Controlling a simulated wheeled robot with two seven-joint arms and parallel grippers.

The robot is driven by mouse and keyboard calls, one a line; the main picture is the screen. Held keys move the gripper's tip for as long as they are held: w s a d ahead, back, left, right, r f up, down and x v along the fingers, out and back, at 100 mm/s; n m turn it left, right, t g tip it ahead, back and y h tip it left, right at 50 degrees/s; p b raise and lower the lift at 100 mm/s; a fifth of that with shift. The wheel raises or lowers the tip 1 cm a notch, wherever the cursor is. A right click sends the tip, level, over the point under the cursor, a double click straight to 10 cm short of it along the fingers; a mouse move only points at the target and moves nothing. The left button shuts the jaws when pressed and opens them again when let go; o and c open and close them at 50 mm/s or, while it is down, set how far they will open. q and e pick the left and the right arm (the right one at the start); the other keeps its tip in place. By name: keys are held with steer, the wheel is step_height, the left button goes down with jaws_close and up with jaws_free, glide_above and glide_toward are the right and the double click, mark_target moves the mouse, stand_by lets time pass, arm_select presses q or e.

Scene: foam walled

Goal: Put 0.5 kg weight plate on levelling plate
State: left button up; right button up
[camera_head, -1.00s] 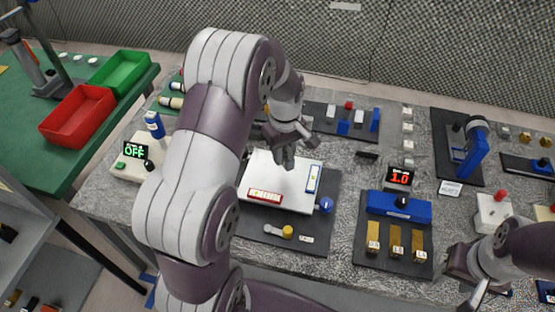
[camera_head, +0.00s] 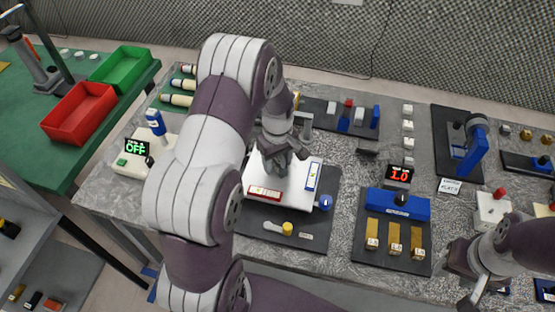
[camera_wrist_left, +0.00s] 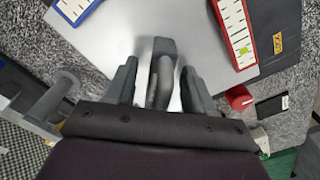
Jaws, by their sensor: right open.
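The levelling plate (camera_head: 290,201) is a pale square plate with a red-framed vial and a blue-framed vial on top, on a dark base. It also shows in the left wrist view (camera_wrist_left: 105,42). My left gripper (camera_head: 283,165) is low over its far part. In the left wrist view its fingers (camera_wrist_left: 160,75) are spread, with pale gaps beside a dark grey piece (camera_wrist_left: 164,47) between them. This looks like the weight plate, partly hidden; its marking is not readable and I cannot tell its exact contact with the levelling plate. My right gripper (camera_head: 468,280) is open at the lower right.
A blue unit (camera_head: 398,205) with a red display and several brass blocks stands right of the levelling plate. A yellow knob (camera_head: 287,228) and blue knob (camera_head: 326,202) sit near the plate. A box with an OFF display (camera_head: 135,150) is at left. My left arm hides part of the bench.

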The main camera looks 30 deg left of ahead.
arm_select(q)
steer(key=shift+r, duration=0.2)
step_height(320, 180, up, 11)
steer(key=shift+f+b, duration=0.1)
steer(key=shift+b, duration=0.55)
steer(key=shift+s+d+r, duration=0.1)
steer(key=shift+d+r, duration=0.05)
steer(key=shift+r, duration=0.25)
steer(key=s+d+f+m, duration=0.1)
steer(key=s+d+m, duration=0.3)
steer(key=s+m, duration=0.2)
steer(key=s+d+f+m+t, duration=0.1)
steer(key=s+d+f+m, duration=0.1)
steer(key=s+d+m, duration=0.2)
steer(key=s+m, duration=0.2)
steer(key=s, duration=0.1)
steer(key=shift+s, duration=0.4)
